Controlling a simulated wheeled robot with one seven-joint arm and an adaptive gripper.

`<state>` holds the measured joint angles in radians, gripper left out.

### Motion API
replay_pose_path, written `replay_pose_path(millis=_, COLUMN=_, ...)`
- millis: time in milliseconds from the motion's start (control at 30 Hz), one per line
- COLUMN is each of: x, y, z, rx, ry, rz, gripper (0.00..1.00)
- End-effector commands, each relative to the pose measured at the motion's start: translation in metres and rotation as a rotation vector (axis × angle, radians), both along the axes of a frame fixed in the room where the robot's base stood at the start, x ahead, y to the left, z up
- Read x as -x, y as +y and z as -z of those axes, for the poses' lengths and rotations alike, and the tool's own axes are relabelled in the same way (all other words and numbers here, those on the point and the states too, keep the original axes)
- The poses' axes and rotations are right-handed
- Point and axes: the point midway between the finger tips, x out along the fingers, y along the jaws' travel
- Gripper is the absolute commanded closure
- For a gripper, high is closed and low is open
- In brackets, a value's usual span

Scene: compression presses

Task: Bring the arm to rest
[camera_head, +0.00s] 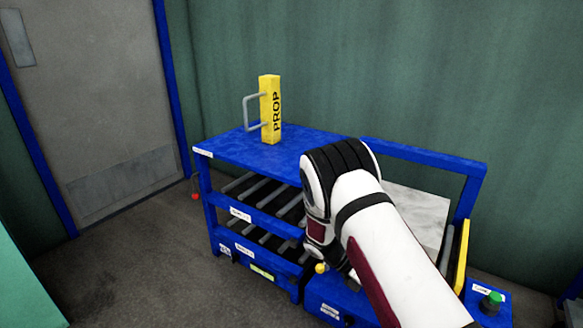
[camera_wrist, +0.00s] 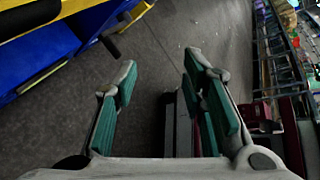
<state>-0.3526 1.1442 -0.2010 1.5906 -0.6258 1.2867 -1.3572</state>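My gripper (camera_wrist: 160,68) shows in the wrist view with its two green-padded fingers apart. It is open, and nothing is between the fingers; grey floor lies beyond them. In the head view my white and black arm reaches up from the lower right and bends over the front of the blue workstation (camera_head: 240,152). The gripper itself is hidden behind the arm there.
A yellow block marked PROP (camera_head: 270,110), with a grey handle, stands upright on the blue top. Below are shelves with grey rods. A pale slab (camera_head: 418,212) and a green button (camera_head: 492,299) are at right. A grey door (camera_head: 90,100) stands left; the floor before it is clear.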

Motion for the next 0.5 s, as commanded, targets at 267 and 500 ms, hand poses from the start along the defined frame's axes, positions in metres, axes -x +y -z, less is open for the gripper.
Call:
replay_pose_path(millis=267, x=0.021, y=0.009, z=-0.106, rx=-0.041, ry=-0.305, rz=0.283, gripper=0.62)
replay_pose_path(millis=500, x=0.057, y=0.015, z=-0.183, rx=-0.065, ry=-0.537, rz=0.532, gripper=0.62)
